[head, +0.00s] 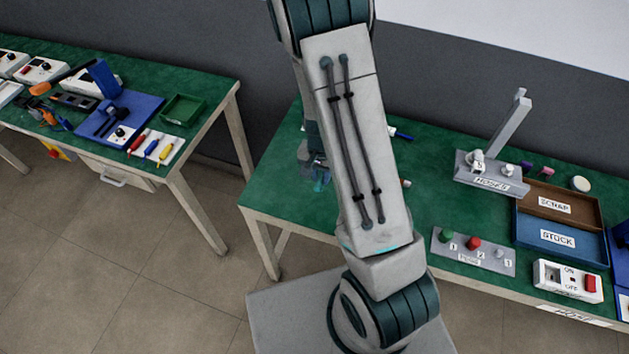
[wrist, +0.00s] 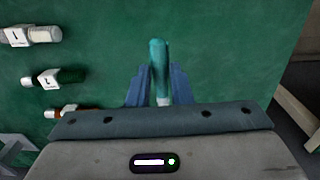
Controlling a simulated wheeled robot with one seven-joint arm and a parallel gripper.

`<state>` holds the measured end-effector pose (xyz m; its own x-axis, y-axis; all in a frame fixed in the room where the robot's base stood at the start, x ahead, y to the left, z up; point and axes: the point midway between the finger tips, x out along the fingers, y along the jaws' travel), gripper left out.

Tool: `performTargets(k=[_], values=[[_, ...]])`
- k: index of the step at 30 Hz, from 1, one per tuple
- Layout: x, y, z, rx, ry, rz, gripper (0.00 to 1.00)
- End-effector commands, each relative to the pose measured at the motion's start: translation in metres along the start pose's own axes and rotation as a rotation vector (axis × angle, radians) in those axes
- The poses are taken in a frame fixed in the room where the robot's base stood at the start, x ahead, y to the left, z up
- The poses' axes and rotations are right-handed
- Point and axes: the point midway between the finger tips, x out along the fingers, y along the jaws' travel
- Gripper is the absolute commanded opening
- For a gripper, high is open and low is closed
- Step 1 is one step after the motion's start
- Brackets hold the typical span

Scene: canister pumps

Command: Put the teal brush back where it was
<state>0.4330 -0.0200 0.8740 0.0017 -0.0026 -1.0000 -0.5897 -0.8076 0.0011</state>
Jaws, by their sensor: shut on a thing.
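The teal brush (wrist: 158,62) stands between the two blue fingers of my gripper (wrist: 158,85) in the wrist view. My gripper is shut on it, above the green table top (wrist: 235,50). A pale part shows at the brush's near end; the rest of that end is hidden by my gripper's body. In the head view my gripper (head: 316,168) is mostly hidden behind my arm, near the left end of the right-hand table. A small bit of teal shows below it there. I cannot tell whether the brush touches the table.
Several labelled, bottle-like items, one white (wrist: 32,36) and one dark green (wrist: 58,77), lie left of my gripper in the wrist view. The hoses stand (head: 490,178), the stock tray (head: 558,238) and a button block (head: 473,250) are farther right. Another tool table (head: 215,88) stands left.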

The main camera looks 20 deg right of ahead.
Motion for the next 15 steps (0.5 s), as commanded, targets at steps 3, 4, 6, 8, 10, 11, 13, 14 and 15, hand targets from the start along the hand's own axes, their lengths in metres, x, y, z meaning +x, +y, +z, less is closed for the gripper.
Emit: performTargets(k=[3,4,6,8,10,11,13,14,15], values=[[0.006,-0.013,0.002,-0.003,0.0,0.0,0.0],[0.007,-0.015,0.002,-0.003,0.001,0.0,0.0],[0.01,-0.016,0.003,-0.002,0.0,0.0,0.0],[0.015,-0.017,0.003,-0.002,-0.001,0.001,0.0],[0.023,-0.016,0.003,0.0,-0.002,0.001,0.0],[0.028,-0.016,0.004,0.001,-0.003,0.002,0.0],[0.036,-0.016,0.003,-0.001,-0.002,0.002,0.0],[0.04,-0.016,0.003,-0.001,-0.002,0.001,0.0],[0.043,-0.016,0.003,0.0,-0.001,0.001,0.0]])
